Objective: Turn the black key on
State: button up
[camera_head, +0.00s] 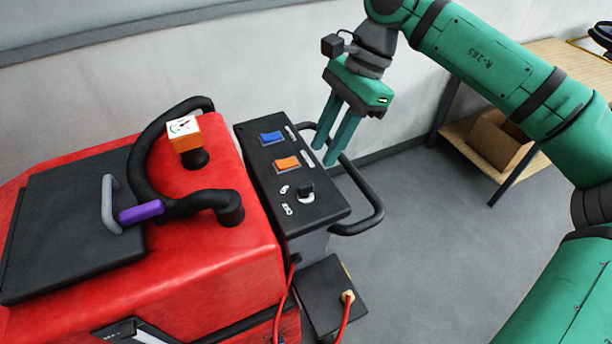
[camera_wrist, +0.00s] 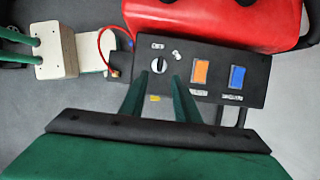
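The black key (camera_head: 306,188) sits on a pale round dial at the near end of the black control panel (camera_head: 262,160). In the wrist view the key (camera_wrist: 159,65) stands roughly upright in the picture on its dial, with small white labels above it, too small to read surely. My gripper (camera_head: 325,152) is open and empty, its two green fingers apart, above the panel's right edge and beyond the key. In the wrist view my gripper (camera_wrist: 157,82) has its fingertips just below the dial, one to either side. It looks apart from the key.
An orange switch (camera_head: 287,163) and a blue switch (camera_head: 271,137) lie on the same panel. A black handle bar (camera_head: 372,200) loops along its right side. The red machine body (camera_head: 225,270) with a black steering handle (camera_head: 143,160) is at left. Open grey floor (camera_head: 440,260) lies at right.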

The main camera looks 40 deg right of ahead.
aim_at(307, 185)
jog(key=x, duration=0.8)
jog(key=shift+w+a+f, duration=0.1)
jog(key=shift+w+f, duration=0.05)
jog(key=shift+f, duration=0.25)
jog(key=shift+a+f, duration=0.3)
jog(key=shift+f, duration=0.05)
jog(key=shift+c, duration=0.6)
grip_shut()
